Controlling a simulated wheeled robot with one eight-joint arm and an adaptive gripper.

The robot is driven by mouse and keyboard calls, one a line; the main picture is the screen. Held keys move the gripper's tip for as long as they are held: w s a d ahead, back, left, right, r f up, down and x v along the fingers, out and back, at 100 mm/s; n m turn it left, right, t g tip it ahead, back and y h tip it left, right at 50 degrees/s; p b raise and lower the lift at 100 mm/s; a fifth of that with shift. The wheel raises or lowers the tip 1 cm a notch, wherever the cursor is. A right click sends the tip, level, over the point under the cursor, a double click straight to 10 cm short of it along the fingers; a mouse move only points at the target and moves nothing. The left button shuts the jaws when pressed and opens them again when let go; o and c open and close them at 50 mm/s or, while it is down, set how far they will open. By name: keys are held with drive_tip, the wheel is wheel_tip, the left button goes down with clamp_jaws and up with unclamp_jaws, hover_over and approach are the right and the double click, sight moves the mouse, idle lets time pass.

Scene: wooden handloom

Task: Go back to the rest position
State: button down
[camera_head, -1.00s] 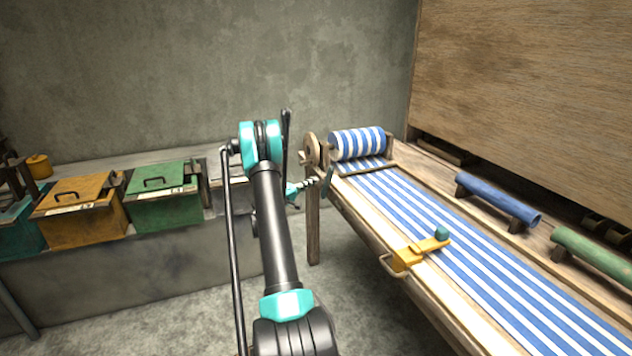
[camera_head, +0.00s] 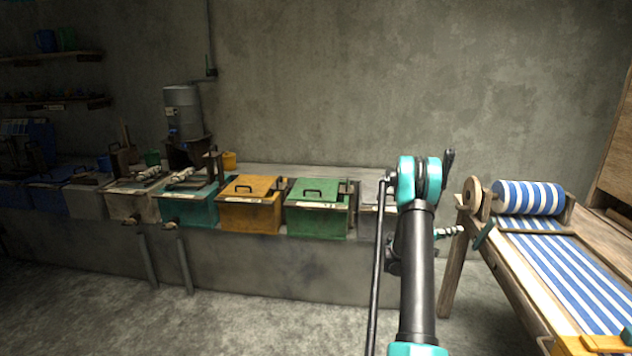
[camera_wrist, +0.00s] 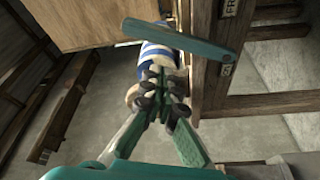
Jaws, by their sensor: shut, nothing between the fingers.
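My gripper (camera_wrist: 164,88) is shut and empty in the wrist view, its green fingers together in front of the loom's blue-and-white cloth roll (camera_wrist: 156,58). In the head view my arm stands upright just left of the wooden handloom (camera_head: 510,272). My gripper's end (camera_head: 450,231) is small and partly hidden behind the arm there. A teal bar (camera_wrist: 180,38) lies slantwise beyond the fingertips in the wrist view. The cloth roll (camera_head: 529,197) sits at the loom's far end, with striped cloth (camera_head: 575,270) running towards me.
A grey bench along the wall carries a green lidded box (camera_head: 318,220), an orange box (camera_head: 250,217) and a teal box (camera_head: 187,210). A grey motor-like cylinder (camera_head: 183,108) stands behind them. A yellow piece (camera_head: 607,343) lies on the loom. Bare floor (camera_head: 250,325) lies in front of the bench.

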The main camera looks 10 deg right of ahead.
drive_tip(key=s+a+r+t+y, duration=0.1)
drive_tip(key=s+a+r+y, duration=0.1)
drive_tip(key=s+a+y, duration=0.5)
drive_tip(key=s+a+r+t+y, duration=0.15)
drive_tip(key=s+a, duration=0.35)
drive_tip(key=a, duration=0.6)
drive_tip(key=s+a+f+n+y, duration=0.1)
drive_tip(key=s+a+y, duration=0.4)
drive_tip(key=s+a, duration=0.6)
drive_tip(key=s+a+f+n+y, duration=0.2)
drive_tip(key=s+a+f+y, duration=0.2)
drive_tip(key=s+a, duration=0.8)
drive_tip(key=a+y, duration=0.1)
drive_tip(key=a, duration=0.2)
drive_tip(key=shift+a, duration=0.4)
drive_tip(key=shift+s+f+y, duration=0.1)
drive_tip(key=shift+y, duration=0.15)
